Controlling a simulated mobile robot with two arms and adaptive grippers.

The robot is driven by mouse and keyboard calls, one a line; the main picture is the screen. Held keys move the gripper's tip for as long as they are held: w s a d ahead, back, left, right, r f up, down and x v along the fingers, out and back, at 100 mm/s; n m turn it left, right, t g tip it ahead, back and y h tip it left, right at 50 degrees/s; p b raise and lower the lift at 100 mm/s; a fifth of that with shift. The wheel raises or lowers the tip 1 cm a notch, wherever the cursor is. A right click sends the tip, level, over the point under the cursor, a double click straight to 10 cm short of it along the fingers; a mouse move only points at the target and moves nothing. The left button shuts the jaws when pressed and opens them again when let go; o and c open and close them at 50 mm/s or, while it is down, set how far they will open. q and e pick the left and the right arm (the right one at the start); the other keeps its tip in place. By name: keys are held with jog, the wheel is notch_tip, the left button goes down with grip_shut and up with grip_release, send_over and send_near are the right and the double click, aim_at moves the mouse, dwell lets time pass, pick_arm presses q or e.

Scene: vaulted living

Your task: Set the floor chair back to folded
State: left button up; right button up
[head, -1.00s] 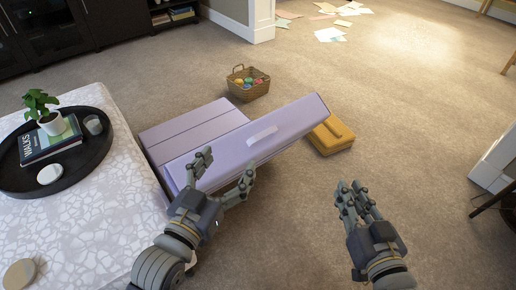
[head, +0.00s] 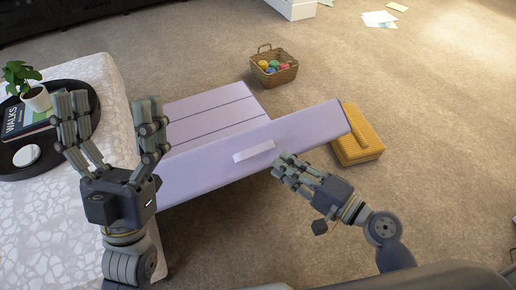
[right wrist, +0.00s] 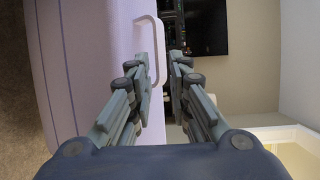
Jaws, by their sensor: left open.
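The lavender floor chair (head: 215,118) stands on the carpet. Its slatted panel lies behind, and its long front panel (head: 310,128) is tilted up at an angle to it. A white handle (head: 253,151) sits on the front panel's face; it also shows in the right wrist view (right wrist: 153,45). My right gripper (head: 281,169) is just right of the handle, fingers apart with a narrow gap. In the right wrist view the handle is close to its left fingertips; contact is unclear. My left gripper (head: 110,115) is open and empty, fingers up, left of the chair.
A white patterned table (head: 95,75) with a black tray (head: 92,98), plant and book stands at the left, close to the chair. A yellow cushion-like block (head: 362,143) is by the chair's right end. A wicker basket (head: 284,74) of balls stands behind. Carpet at right is clear.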

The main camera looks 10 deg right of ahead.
aim_at(258, 148)
jog(key=x, duration=0.9)
jog(key=shift+d, duration=0.1)
grip_shut()
